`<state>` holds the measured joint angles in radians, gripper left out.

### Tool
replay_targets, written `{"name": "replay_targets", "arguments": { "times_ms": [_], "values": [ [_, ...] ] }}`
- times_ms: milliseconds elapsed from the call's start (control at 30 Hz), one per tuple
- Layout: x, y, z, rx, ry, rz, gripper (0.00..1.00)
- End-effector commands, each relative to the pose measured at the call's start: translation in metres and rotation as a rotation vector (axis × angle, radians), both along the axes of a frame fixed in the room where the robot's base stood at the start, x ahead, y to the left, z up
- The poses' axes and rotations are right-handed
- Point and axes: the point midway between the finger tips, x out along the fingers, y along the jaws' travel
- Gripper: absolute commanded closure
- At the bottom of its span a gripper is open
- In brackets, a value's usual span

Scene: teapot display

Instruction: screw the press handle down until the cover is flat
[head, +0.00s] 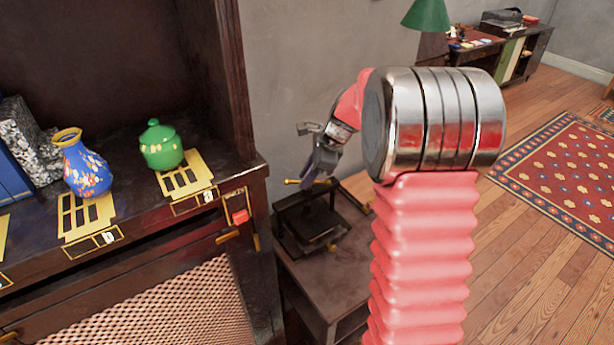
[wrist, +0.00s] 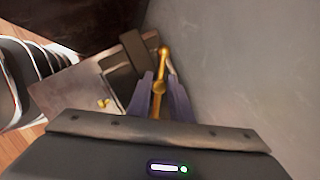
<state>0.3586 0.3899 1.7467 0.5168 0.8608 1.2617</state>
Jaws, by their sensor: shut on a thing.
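The press (head: 285,215) is a dark metal frame on a small brown table. Its brass handle (head: 291,181) is a bar with rounded ends across the top; in the wrist view the handle (wrist: 163,58) runs up and down the picture, its near part between my fingers. My gripper (head: 312,180) reaches down to the handle from above. In the wrist view my gripper's purple fingers (wrist: 161,84) are shut on the handle's middle. The cover is mostly hidden under the frame and my gripper; I cannot tell whether it lies flat.
The small table (head: 320,285) stands between a dark cabinet (head: 255,200) and my arm, against a grey wall (head: 300,80). A blue vase (head: 87,168) and a green lidded pot (head: 161,147) stand on the cabinet. A small brass piece (wrist: 103,103) lies on the table.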

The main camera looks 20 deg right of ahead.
Motion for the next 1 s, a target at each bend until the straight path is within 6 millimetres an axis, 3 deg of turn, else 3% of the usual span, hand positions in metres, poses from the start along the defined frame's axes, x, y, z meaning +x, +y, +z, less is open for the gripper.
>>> {"name": "replay_targets", "arguments": {
  "times_ms": [167, 833, 867, 1000],
  "values": [
    [-0.0001, 0.0000, 0.0001, 0.000, 0.000, 0.000, 1.00],
    [-0.0004, -0.0004, -0.0002, 0.001, 0.000, 0.095, 1.00],
    [-0.0004, -0.0004, -0.0002, 0.001, 0.000, 0.095, 0.79],
    [-0.0004, -0.0002, -0.0001, 0.001, 0.000, 0.095, 0.69]
  ]
}}
